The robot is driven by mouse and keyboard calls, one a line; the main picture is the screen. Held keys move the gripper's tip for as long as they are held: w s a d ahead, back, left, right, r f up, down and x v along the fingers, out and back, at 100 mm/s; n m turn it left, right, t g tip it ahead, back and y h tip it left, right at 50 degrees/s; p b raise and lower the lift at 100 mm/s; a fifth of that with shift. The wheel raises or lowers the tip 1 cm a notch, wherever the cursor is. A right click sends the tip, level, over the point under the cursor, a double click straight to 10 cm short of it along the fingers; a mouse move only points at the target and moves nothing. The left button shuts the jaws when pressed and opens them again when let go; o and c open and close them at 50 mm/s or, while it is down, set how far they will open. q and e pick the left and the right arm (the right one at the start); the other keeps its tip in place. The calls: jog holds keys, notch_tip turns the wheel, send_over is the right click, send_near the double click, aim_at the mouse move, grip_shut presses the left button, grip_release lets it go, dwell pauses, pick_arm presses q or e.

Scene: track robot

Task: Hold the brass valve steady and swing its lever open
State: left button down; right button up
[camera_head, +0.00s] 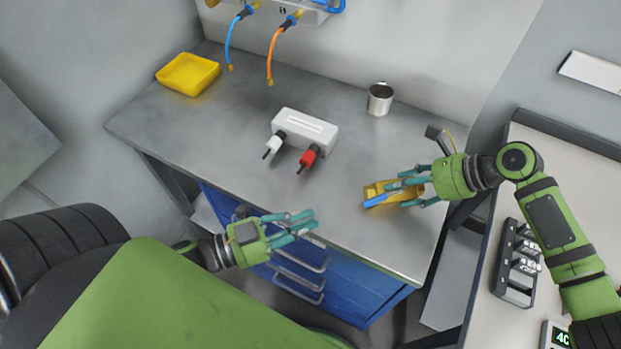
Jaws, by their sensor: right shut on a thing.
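The brass valve (376,188) lies on the grey bench near its right front part. Its blue lever (378,201) shows along the near side of the valve. My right gripper (408,188) comes in from the right and is shut on the brass valve; its fingers hide part of the body. My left gripper (303,222) is at the bench's front edge, to the left of the valve and apart from it. Its teal fingers are spread with nothing between them.
A white box (305,130) with a white plug (275,143) and a red plug (309,157) stands mid-bench. A steel cup (380,99) and yellow tray (188,74) stand farther back. Blue (230,45) and orange (272,57) hoses hang behind.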

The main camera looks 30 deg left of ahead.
aim_at(382, 198)
pick_arm(q)
jog(key=s+d+m+t+y, duration=0.35)
jog(key=d+m, duration=0.25)
jog(key=d, duration=0.4)
jog(key=x, duration=0.8)
jog(key=shift+w+d+r, duration=0.15)
jog(key=shift+w+d, duration=0.15)
jog(key=shift+d, duration=0.05)
jog(key=shift+w+a+f, duration=0.15)
jog(key=shift+w+a, duration=0.35)
jog(key=shift+w, duration=0.05)
jog(key=shift+w+a+f, duration=0.15)
jog(key=shift+w+a, duration=0.7)
jog(key=shift+a, duration=0.1)
